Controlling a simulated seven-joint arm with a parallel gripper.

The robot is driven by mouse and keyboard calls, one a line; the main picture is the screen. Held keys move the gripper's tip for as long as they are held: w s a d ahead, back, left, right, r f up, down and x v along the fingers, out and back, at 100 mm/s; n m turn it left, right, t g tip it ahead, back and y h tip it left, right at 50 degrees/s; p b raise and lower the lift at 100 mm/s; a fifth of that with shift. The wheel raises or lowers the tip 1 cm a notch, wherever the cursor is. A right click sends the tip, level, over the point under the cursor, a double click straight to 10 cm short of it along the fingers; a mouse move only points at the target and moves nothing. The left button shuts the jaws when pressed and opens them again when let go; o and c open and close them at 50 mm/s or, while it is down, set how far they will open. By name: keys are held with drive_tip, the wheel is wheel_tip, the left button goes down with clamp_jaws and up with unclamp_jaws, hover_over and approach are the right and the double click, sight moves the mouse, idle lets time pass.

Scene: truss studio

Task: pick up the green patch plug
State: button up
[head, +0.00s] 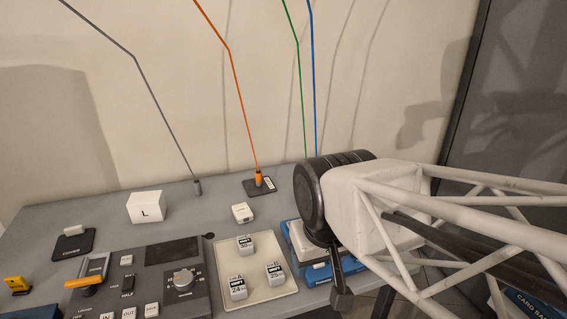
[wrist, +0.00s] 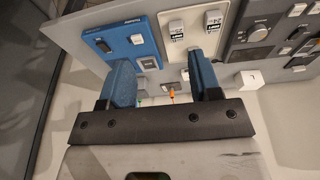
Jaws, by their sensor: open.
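The green cable (head: 300,90) runs down the wall in the head view and drops out of sight behind my arm. The green patch plug at its lower end is hidden there. In the wrist view a tiny green spot beside my left finger may be it, but it is too small to be sure. My gripper (wrist: 163,80) is open, with two blue-padded fingers apart and nothing clearly held between them. In the head view my arm's wrist covers the table's right part, with one dark finger pointing down.
An orange plug (head: 259,178) stands on a dark plate, and a grey plug (head: 197,187) stands to its left. A cream tray (head: 225,268) holds small labelled blocks. A blue panel (wrist: 130,45) lies beside it. A white L box (head: 146,207) and a dark control panel (head: 215,295) are left.

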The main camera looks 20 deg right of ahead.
drive_tip(key=w+v, duration=0.1)
drive_tip(key=v, duration=0.4)
drive_tip(key=w+r+m+y, duration=0.2)
drive_tip(key=w+r+m, duration=0.1)
drive_tip(key=w, duration=0.5)
drive_tip(key=w+r+m+y, duration=0.1)
drive_tip(key=w+r+m, duration=0.15)
drive_tip(key=w, duration=0.55)
drive_tip(key=m+t+y, duration=0.7)
drive_tip(key=m, duration=1.5)
hover_over(306, 167)
drive_tip(key=s+d, duration=0.3)
drive_tip(key=d, duration=0.2)
wheel_tip(306, 167, down, 6)
drive_tip(key=shift+n, duration=0.25)
drive_tip(key=f, duration=2.4)
drive_tip(key=shift+w+a+f, duration=0.15)
drive_tip(key=shift+a+f, duration=0.1)
drive_tip(key=shift+a, duration=0.05)
drive_tip(key=shift+f, duration=0.2)
